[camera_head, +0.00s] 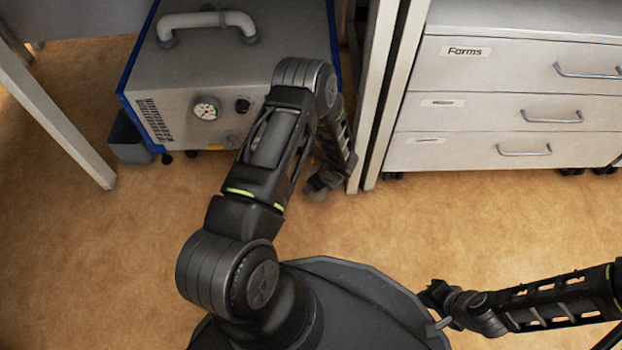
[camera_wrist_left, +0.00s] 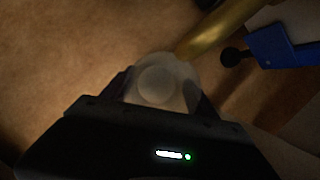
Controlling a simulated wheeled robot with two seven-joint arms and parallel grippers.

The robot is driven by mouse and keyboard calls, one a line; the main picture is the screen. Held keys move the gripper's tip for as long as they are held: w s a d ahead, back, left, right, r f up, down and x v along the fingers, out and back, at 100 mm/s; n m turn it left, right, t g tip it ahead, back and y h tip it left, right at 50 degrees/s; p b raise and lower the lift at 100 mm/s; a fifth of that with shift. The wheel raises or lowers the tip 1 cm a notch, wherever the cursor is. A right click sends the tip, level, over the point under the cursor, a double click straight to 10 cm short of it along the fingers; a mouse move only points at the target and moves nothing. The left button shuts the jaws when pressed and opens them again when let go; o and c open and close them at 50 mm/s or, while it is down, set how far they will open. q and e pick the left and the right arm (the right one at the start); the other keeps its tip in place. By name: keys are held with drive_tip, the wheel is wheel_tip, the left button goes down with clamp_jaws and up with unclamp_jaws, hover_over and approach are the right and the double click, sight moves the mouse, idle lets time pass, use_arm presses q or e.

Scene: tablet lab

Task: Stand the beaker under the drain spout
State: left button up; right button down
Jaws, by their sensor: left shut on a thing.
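The beaker (camera_wrist_left: 157,88) is a pale, translucent vessel in the left wrist view, seen from above into its mouth. My left gripper (camera_wrist_left: 158,97) is shut on it, with a dark finger at each side. The brass drain spout (camera_wrist_left: 218,37) comes in from the upper right, and its end appears at the beaker's rim; I cannot tell the height gap between them.
A drawer cabinet (camera_head: 500,100) and a pale post (camera_head: 383,100) stand to the right.

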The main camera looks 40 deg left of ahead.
use_arm(q)
drive_tip(key=a, duration=0.3)
drive_tip(key=shift+w+a+f+b, duration=0.1)
drive_tip(key=shift+w+a+b, duration=0.05)
drive_tip(key=shift+w+b, duration=0.25)
drive_tip(key=shift+d+f+b, duration=0.2)
drive_tip(key=shift+f+b, duration=0.15)
drive_tip(key=shift+f, duration=0.3)
drive_tip(key=shift+f, duration=0.2)
drive_tip(key=o, duration=1.3)
drive_tip(key=shift+o, duration=0.2)
drive_tip(key=shift+r, duration=0.15)
drive_tip(key=p+v, duration=0.5)
drive_tip(key=v, duration=0.7)
